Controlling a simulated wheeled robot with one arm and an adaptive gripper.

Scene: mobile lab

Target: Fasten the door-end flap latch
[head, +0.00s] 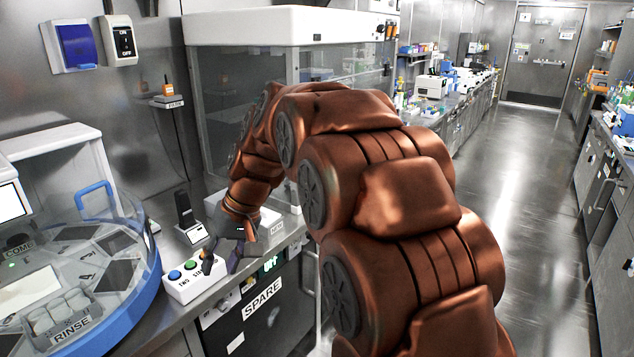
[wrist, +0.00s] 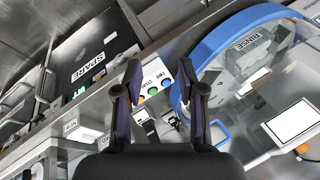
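My gripper (head: 238,252) hangs over the left counter's front edge, close to the white button box (head: 195,278). In the wrist view my gripper (wrist: 162,85) has two dark fingers spread apart with nothing held between them. The button box (wrist: 155,83) shows beyond and between the fingertips. I cannot make out a flap latch in either view. A dark front panel labelled SPARE (head: 262,300) sits below the counter edge; it also shows at the upper left of the wrist view (wrist: 88,58). The room's door (head: 540,60) is at the far end of the aisle.
A round blue-rimmed machine (head: 130,322) with a RINSE rack stands at left. A black handheld device (head: 186,212) stands behind the button box. A glass-fronted cabinet (head: 220,90) rises behind my arm. The aisle floor (head: 535,200) at right is clear.

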